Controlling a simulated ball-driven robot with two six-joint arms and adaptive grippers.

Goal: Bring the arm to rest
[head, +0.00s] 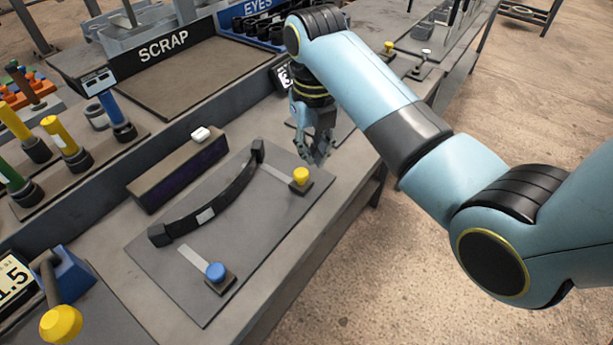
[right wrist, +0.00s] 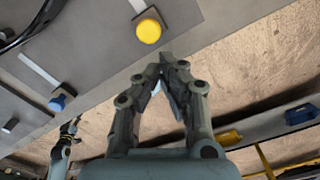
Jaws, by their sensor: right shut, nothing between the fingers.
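My right arm reaches in from the right in the head view. Its gripper (head: 318,158) is shut and empty above the bench, just beyond the yellow knob (head: 301,176). In the right wrist view the fingers (right wrist: 170,62) meet at their tips with nothing between them. The yellow knob (right wrist: 149,30) shows beyond them, apart from the fingertips. At the lower left of that view a small light-blue arm end with dark fingers (right wrist: 72,127) appears to be my left gripper; its opening is too small to tell.
A grey plate (head: 190,295) bears a dark curved bar (head: 215,205) and a blue knob (head: 215,271). A dark box (head: 165,180) with a white button stands behind it. A SCRAP tray (head: 185,85) and several colored-handled tools stand at the left. Floor is open at the right.

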